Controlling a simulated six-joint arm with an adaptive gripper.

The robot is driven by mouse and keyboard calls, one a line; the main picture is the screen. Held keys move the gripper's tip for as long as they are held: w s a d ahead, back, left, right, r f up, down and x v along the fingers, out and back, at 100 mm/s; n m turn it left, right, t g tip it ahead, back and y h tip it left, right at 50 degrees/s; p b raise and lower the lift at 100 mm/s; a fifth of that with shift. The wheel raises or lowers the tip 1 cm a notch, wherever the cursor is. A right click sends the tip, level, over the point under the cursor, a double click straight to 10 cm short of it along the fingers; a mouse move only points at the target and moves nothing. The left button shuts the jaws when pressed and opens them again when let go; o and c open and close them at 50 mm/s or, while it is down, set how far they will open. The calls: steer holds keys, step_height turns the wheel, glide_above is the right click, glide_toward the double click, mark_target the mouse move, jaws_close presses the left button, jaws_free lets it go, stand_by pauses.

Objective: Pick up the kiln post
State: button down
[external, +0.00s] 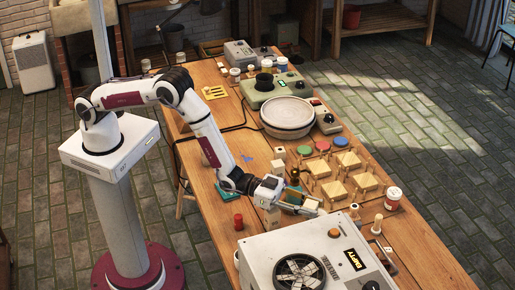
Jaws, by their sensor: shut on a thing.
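My gripper (303,204) reaches in from the left, low over the wooden workbench (224,140), just behind the large white box with a fan. Its fingers are shut on a small pale piece, which I take to be the kiln post (317,206). The piece is mostly hidden by the fingers, and I cannot tell whether it touches the bench. Other pale blocks stand close by: one block (272,216) just left of the gripper and another block (278,168) behind it.
The white fan box (310,262), marked EMPTY, fills the front of the bench. Several small wooden stands (333,190) are behind and right of my gripper. A red-labelled jar (393,198) is at right, a red bottle (238,222) at left. A round grey wheel (288,112) sits farther back.

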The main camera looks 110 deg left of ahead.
mark_target(311, 203)
steer(key=shift+r, duration=3.95)
steer(key=shift+w+a, duration=0.1)
steer(key=shift+w+a+r, duration=0.1)
steer(key=shift+w+a, duration=0.85)
steer(key=shift+w, duration=0.05)
steer(key=shift+f, duration=3.1)
steer(key=shift+f, duration=1.9)
steer(key=shift+f, duration=0.15)
